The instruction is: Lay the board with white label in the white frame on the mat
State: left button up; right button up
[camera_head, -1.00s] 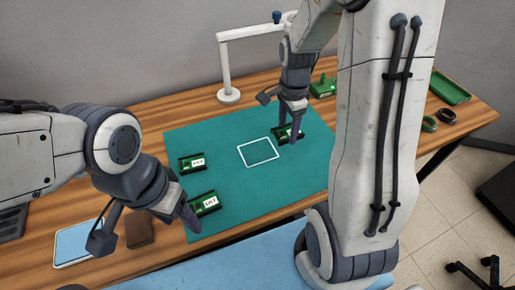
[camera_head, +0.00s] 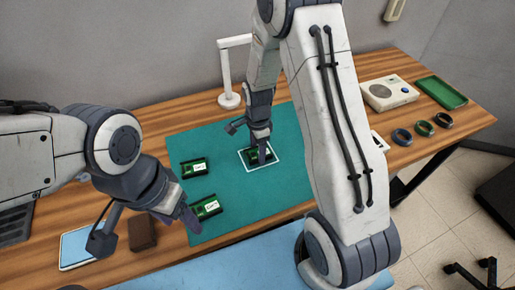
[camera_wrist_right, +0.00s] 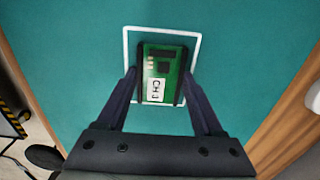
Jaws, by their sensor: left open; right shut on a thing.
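The green board with a white label (camera_wrist_right: 162,75) is between the fingers of my right gripper (camera_wrist_right: 159,98), which is shut on it. In the right wrist view it lies within the outline of the white frame (camera_wrist_right: 124,50), nearer its right side. I cannot tell whether it touches the mat (camera_head: 235,200). In the head view my right gripper (camera_head: 257,148) hides part of this board. Two more green boards with white labels lie on the mat, one at the left (camera_head: 193,167) and one nearer the front (camera_head: 205,207). My left gripper (camera_head: 147,225) is open and empty by the front board.
A white lamp-like stand (camera_head: 228,100) is behind the mat. A white device (camera_head: 389,92), a green tray (camera_head: 441,92) and several dark rings (camera_head: 424,128) are at the right. A blue tablet-like thing (camera_head: 78,247) and a brown block (camera_head: 142,233) are at the front left.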

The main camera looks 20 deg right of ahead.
jog(key=shift+f, duration=0.15)
jog(key=o, duration=1.3)
jog(key=shift+o, duration=0.2)
notch_tip(320, 180, up, 12)
jog(key=b, duration=0.1)
jog(key=s+a+r+n, duration=0.4)
jog(key=s+a+n, duration=0.2)
jog(key=a+n, duration=0.15)
jog(key=s+a+r+n, duration=0.1)
jog(key=s+a+n, duration=0.2)
jog(key=s+n, duration=0.5)
jog(key=s+a+r+n+y, duration=0.1)
jog(key=s+a+n, duration=0.2)
jog(key=s+n, duration=0.6)
jog(key=shift+s+a, duration=0.3)
jog(key=shift+s, duration=0.1)
